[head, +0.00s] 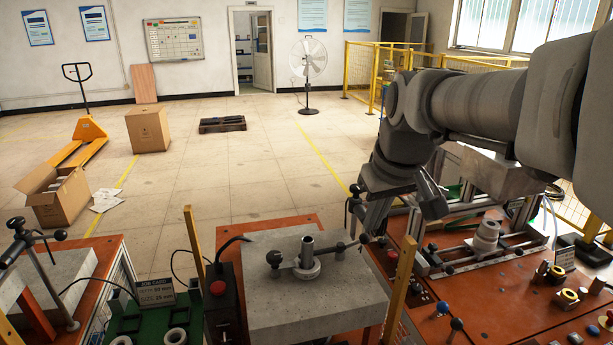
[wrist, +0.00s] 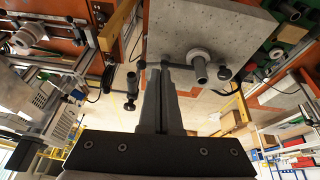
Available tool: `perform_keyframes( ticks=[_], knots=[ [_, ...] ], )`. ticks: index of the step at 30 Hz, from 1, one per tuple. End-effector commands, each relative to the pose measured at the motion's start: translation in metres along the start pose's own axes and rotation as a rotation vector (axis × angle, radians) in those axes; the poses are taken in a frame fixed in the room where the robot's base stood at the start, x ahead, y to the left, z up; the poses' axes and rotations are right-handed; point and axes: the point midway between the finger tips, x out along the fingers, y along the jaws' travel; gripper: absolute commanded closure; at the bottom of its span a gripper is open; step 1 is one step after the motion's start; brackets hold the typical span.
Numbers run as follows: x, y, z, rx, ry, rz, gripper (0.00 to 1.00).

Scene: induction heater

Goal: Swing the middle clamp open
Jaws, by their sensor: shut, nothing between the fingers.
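The middle clamp (head: 307,263) sits on the grey slab (head: 262,312). It has an upright round post, and its bar lies across the slab with dark knobs at its ends. In the wrist view the clamp (wrist: 198,66) shows upside down, its bar running toward my fingertips. My gripper (head: 373,230) points down at the slab's right edge, by the bar's right end. In the wrist view my gripper (wrist: 164,68) has its fingers together with nothing between them, close beside the bar's end. I cannot tell whether they touch it.
Yellow posts (head: 403,278) rise beside the slab. A control box with a red button (head: 217,288) stands at its left. Another clamp (head: 45,265) is on the left bench. The right bench (head: 480,310) holds a metal frame and several knobs. Open floor lies behind.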

Motion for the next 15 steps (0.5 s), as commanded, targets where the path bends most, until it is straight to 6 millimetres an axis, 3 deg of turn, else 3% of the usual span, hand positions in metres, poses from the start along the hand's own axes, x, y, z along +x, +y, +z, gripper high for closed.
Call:
perform_keyframes(
  ticks=[1,6,10,15],
  knots=[
    [0.003,0.007,-0.021,-0.019,-0.012,-0.014,1.00],
    [0.024,0.025,-0.073,-0.091,-0.027,-0.062,1.00],
    [0.040,0.035,-0.099,-0.128,-0.030,-0.093,1.00],
    [0.052,0.042,-0.115,-0.154,-0.030,-0.116,1.00]
  ],
)
